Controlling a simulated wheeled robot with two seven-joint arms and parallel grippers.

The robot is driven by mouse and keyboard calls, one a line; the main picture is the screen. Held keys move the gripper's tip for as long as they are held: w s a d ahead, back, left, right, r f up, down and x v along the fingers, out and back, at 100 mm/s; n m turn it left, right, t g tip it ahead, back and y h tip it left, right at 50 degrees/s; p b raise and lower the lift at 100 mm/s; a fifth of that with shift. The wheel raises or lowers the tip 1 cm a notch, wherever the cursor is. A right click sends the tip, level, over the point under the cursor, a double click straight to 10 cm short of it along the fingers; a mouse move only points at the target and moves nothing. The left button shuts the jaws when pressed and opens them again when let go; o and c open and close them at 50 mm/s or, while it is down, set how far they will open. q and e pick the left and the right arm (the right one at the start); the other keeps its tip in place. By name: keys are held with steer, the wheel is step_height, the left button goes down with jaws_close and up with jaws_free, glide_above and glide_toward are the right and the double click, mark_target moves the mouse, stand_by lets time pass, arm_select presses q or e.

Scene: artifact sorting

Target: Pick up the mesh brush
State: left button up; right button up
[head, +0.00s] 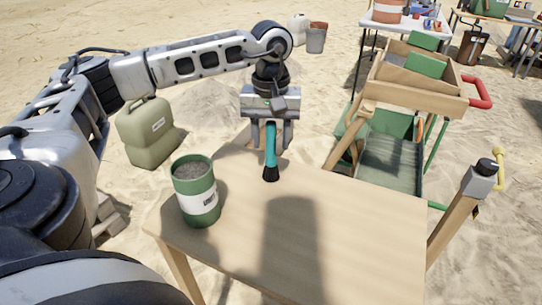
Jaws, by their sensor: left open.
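The brush (270,155) has a teal handle and dark bristles. It is seen upright, bristles down, at the far edge of the wooden table (350,225). I cannot tell whether the bristles touch the tabletop. My left gripper (268,134) points down over it from above. Its jaws are open, with the teal handle showing between or just in front of the fingers; contact is not clear. The top of the handle is hidden by the gripper. My right gripper is not in view.
A green can (195,198) with a white label and grey contents stands on the table's left. The table's middle and right are clear. A green jerrycan (146,130) stands on the sand behind. A wooden sieve stand (415,85) with a green bin (391,165) is beyond, right.

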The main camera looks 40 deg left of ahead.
arm_select(q)
jaws_close()
